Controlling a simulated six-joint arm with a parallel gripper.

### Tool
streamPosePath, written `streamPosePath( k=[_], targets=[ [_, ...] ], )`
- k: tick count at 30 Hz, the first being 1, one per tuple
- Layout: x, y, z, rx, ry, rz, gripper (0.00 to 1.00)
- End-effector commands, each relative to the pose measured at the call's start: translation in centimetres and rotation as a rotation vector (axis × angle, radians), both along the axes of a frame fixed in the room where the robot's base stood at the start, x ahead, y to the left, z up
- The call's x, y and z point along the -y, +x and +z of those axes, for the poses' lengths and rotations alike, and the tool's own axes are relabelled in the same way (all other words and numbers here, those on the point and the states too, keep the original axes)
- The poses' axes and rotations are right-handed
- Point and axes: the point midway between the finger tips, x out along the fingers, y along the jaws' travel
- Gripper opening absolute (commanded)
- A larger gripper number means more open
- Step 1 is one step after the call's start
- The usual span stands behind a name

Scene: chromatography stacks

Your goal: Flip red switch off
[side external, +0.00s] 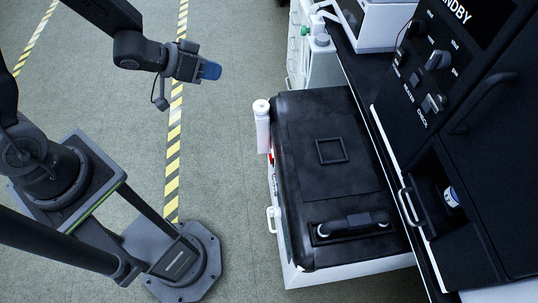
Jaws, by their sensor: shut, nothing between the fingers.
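A small red part (271,157) shows on the left side of the black-topped white unit (285,245), just below a white bottle. It may be the red switch. It is seen edge-on and too small to tell its position. The dark panel (420,75) at the upper right carries several grey knobs or switches and a "STANDBY" display, partly cut off. I see no red switch on it.
The white bottle (262,125) stands at the unit's left edge. A black handle (350,226) rises from the unit's top. A drawer (425,205) with a white-and-blue item (451,197) is at the right. The floor between my arm and the unit is clear.

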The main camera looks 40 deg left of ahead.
Motion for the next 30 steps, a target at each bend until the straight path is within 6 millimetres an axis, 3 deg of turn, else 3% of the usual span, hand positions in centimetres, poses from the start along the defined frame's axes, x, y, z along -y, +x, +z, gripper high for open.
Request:
streamPosePath(
  k=[1, 20, 30],
  targets=[
    [0.0, -0.1, -1.9, -0.015, -0.003, 0.002, 0.0],
    [0.0, -0.1, -19.3, -0.001, 0.003, -0.001, 0.0],
    [0.0, -0.1, -30.7, 0.002, 0.004, -0.003, 0.0]
  ],
)
